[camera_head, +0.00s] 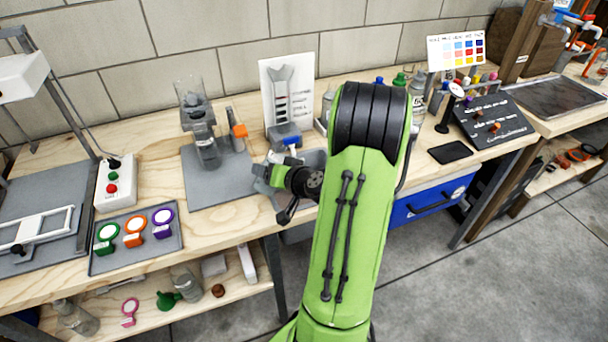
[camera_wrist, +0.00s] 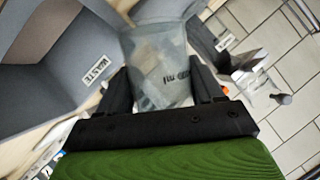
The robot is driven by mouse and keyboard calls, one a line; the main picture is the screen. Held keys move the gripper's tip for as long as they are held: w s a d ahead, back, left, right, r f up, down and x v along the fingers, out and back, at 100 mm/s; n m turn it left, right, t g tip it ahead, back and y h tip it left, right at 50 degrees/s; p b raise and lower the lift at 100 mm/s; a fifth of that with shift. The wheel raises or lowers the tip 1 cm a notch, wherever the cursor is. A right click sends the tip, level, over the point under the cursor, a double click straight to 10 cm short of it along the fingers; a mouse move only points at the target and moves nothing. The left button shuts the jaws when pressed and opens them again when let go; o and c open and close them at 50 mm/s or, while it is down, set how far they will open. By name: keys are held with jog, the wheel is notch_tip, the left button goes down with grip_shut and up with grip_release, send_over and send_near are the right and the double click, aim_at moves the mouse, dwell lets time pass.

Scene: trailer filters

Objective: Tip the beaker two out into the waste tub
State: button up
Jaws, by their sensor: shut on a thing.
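My gripper (camera_wrist: 162,88) is shut on a clear beaker (camera_wrist: 160,55), with one dark finger on each side of it. The beaker has dark printed marks that I cannot read for certain. I cannot tell its tilt or what it holds. The grey waste tub (camera_wrist: 48,98), with a white WASTE label, is directly left of the beaker in the wrist view, its open inside showing. In the head view my gripper (camera_head: 290,190) is low at the bench's front edge, by a grey tub wall (camera_head: 314,158). My green arm hides much there, including the beaker.
A stand with a clear cylinder (camera_head: 207,148) is on a grey mat to the left. A tray with three coloured tags (camera_head: 134,238) and a button box (camera_head: 114,185) are further left. A white picture board (camera_head: 288,90) stands behind. Bottles (camera_head: 416,105) stand behind my arm.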

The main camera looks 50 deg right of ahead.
jog(key=shift+d, duration=0.25)
jog(key=shift+f+m+y+p, duration=0.25)
jog(key=shift+m+y+p, duration=0.35)
jog(key=shift+p, duration=0.55)
jog(key=shift+a+f+m+t+y+p, duration=0.15)
jog(key=shift+f+m+t+y+p, duration=0.2)
jog(key=shift+m+p, duration=0.35)
jog(key=shift+a+f+m+t+y+p, duration=0.1)
jog(key=shift+m+t+y+p, duration=0.15)
jog(key=shift+m+y+p, duration=0.45)
dwell(1.2)
jog(key=shift+r+m+p, duration=0.4)
jog(key=shift+r+p, duration=0.15)
jog(key=shift+p, duration=0.85)
dwell(0.4)
jog(key=shift+s+d+f+m+t+y, duration=0.15)
jog(key=shift+d+m+t+y, duration=0.15)
jog(key=shift+d, duration=0.15)
jog(key=shift+s+d+f+m+t+y, duration=0.1)
jog(key=shift+d+f+m+t+y, duration=0.15)
jog(key=shift+d, duration=0.2)
dwell(1.3)
